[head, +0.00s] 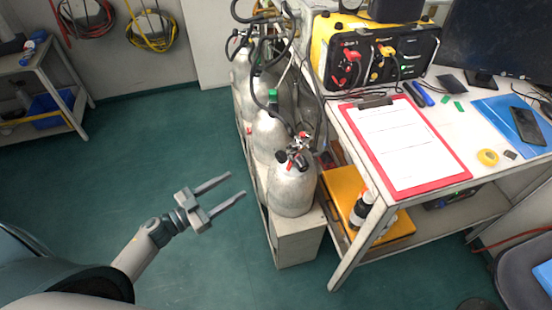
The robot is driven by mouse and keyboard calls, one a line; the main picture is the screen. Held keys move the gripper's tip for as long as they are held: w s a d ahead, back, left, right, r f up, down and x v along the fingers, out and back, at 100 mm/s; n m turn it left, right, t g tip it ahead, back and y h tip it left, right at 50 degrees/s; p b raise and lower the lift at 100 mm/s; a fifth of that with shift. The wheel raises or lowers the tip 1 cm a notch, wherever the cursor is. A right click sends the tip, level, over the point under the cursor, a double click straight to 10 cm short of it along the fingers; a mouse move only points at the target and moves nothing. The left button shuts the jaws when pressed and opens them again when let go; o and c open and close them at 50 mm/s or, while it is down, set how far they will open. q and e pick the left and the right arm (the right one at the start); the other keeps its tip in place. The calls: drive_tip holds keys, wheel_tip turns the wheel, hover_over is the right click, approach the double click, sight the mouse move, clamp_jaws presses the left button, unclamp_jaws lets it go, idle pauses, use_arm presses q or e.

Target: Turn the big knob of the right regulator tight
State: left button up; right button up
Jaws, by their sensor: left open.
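Silver air cylinders stand in a row beside the desk, with black hoses and valve fittings on top. The front cylinder (292,190) carries a fitting with red and black parts (298,150), too small here to make out a big knob. A yellow-framed air panel (375,50) stands on the desk with red and yellow fittings on its black face. I cannot tell which fitting is the right regulator. My left gripper (237,184) is open and empty over the floor, left of the front cylinder and apart from it. My right gripper is out of view.
The desk (325,85) holds a red clipboard (405,145), a monitor (500,35) and a yellow tape roll (488,157). A yellow case (345,185) lies on its lower shelf. A low cart (75,95) stands far left. Green floor (150,130) between is clear.

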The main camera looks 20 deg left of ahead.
use_arm(q)
drive_tip(key=shift+r+h, duration=0.3)
drive_tip(key=shift+r, duration=0.05)
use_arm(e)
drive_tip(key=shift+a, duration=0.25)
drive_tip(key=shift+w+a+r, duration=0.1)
use_arm(q)
drive_tip(key=shift+w+d, duration=0.1)
drive_tip(key=p, duration=0.2)
approach(278, 159)
drive_tip(key=x, duration=0.7)
drive_tip(key=shift+w+d+r, duration=0.25)
drive_tip(key=shift+w, duration=0.1)
drive_tip(key=shift+w+d, duration=0.35)
drive_tip(key=shift+w, duration=0.2)
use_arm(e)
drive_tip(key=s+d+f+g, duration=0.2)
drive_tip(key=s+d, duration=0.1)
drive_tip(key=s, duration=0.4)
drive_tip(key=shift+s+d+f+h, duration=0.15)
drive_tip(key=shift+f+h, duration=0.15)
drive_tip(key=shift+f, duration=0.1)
